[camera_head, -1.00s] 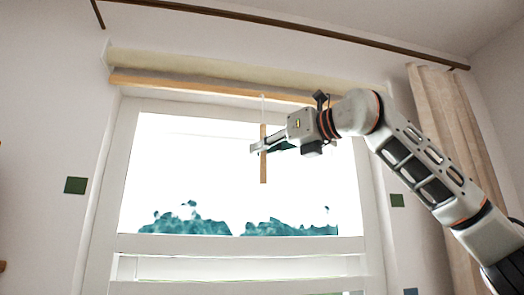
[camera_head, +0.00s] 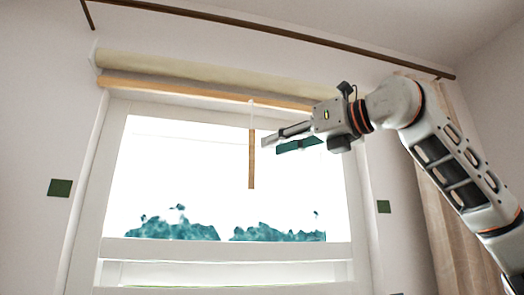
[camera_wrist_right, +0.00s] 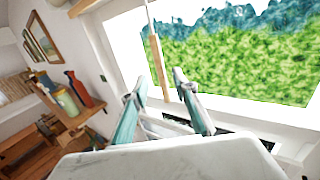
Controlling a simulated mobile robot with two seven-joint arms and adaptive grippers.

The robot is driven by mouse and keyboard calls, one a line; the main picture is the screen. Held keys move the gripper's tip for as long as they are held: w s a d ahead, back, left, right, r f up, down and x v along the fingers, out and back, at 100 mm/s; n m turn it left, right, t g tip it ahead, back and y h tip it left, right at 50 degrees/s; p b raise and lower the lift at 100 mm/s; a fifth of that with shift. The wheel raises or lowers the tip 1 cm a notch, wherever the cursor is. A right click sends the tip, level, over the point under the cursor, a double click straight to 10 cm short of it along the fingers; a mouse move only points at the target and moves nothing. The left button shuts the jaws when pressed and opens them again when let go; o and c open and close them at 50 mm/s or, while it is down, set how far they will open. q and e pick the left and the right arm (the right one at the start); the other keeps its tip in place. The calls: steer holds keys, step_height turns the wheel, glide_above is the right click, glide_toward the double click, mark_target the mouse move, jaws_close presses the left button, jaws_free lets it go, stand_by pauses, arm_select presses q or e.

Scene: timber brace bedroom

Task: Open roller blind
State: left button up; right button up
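The roller blind (camera_head: 200,68) is a cream roll at the top of the window, with a wooden bar (camera_head: 190,92) just below it. The window pane under it is uncovered. A wooden pull handle (camera_head: 251,160) hangs upright on a thin cord from the bar. My right gripper (camera_head: 271,147) is open, just right of the handle in the head view and apart from it. In the right wrist view, the handle (camera_wrist_right: 157,62) shows in the gap between the two fingers, seemingly beyond their tips. My left gripper is not in view.
A curtain (camera_head: 452,235) hangs right of the window under a dark rod (camera_head: 270,32). The wrist view also shows a wooden shelf (camera_wrist_right: 80,118) with vases at left.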

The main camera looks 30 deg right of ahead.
steer(key=v, duration=0.3)
steer(key=shift+s+d, duration=0.1)
steer(key=shift+s, duration=0.2)
steer(key=shift+f, duration=0.1)
